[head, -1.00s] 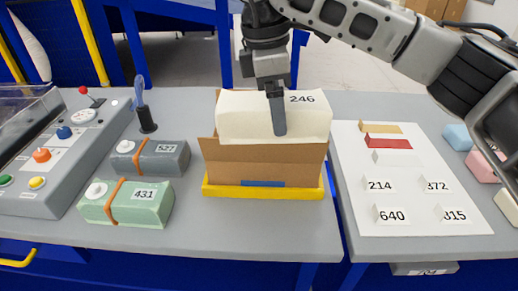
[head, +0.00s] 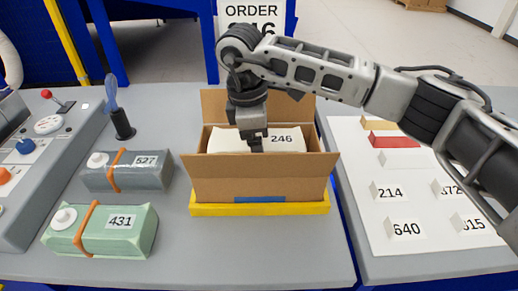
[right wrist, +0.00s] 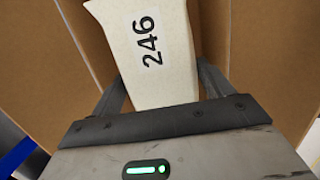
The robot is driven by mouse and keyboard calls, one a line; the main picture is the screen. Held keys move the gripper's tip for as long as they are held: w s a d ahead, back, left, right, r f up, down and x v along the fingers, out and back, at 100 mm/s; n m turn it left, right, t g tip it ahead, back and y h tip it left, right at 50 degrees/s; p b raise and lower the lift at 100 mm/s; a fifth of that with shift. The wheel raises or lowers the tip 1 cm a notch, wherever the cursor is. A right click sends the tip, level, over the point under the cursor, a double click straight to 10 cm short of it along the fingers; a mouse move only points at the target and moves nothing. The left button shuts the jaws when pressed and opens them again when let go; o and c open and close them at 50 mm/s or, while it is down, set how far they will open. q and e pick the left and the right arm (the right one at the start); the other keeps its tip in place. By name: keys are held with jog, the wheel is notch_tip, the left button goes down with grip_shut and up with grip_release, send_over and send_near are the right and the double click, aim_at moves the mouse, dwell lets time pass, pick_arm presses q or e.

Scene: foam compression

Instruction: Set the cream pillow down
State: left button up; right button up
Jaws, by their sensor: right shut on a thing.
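The cream pillow (head: 286,139), marked 246, is inside the open cardboard box (head: 262,180), its top below the rim of the raised back flap. My right gripper (head: 256,148) reaches down into the box from above and is shut on the pillow. In the right wrist view the pillow (right wrist: 155,60) sits between the two fingers (right wrist: 160,90), with cardboard walls on both sides. The pillow's underside is hidden, so I cannot tell whether it touches the box floor. My left gripper is not in view.
The box stands on a yellow tray (head: 262,209). A grey pack (head: 130,172) marked 527 and a green pack (head: 105,230) marked 431 lie to the left. A white sheet (head: 400,255) with number cards lies to the right. An order sign (head: 262,12) stands behind.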

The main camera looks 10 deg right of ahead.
notch_tip(320, 180, down, 2)
jog(key=shift+f, duration=0.75)
jog(key=shift+f+b, duration=0.25)
jog(key=shift+b, duration=0.15)
jog(key=o, duration=0.9)
jog(key=shift+r, duration=0.1)
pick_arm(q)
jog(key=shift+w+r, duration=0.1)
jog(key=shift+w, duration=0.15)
